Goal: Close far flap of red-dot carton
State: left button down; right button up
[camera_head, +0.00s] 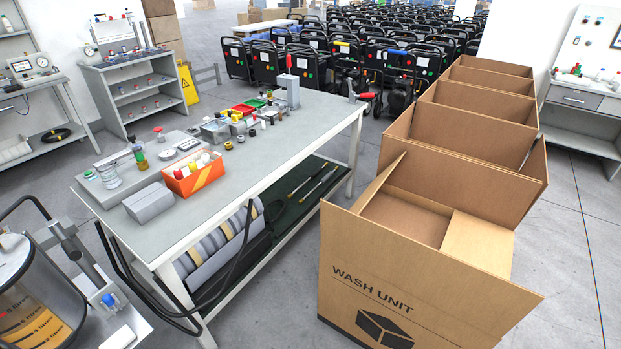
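A row of open brown cartons runs away from me on the right. The nearest carton (400,300) has "WASH UNIT" and a black box symbol printed on its front. Its left flap (378,182) stands up at a slant, and a lighter flap (478,243) shows at its right side. A broad cardboard panel (450,175) stands upright behind its opening; I cannot tell whether it is this carton's far flap or part of the carton behind. I see no red dot on any carton. Neither of my grippers is in view.
A grey workbench (270,140) stands left of the cartons, holding an orange box (195,178), coloured bins and small parts. A glass vessel (38,295) is at lower left. Many black wheeled machines (375,62) stand behind. Floor right of the cartons is clear.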

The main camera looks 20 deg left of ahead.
aim_at(358, 207)
jog(key=u, duration=0.3)
jog(key=i, duration=1.4)
jog(key=z, duration=0.75)
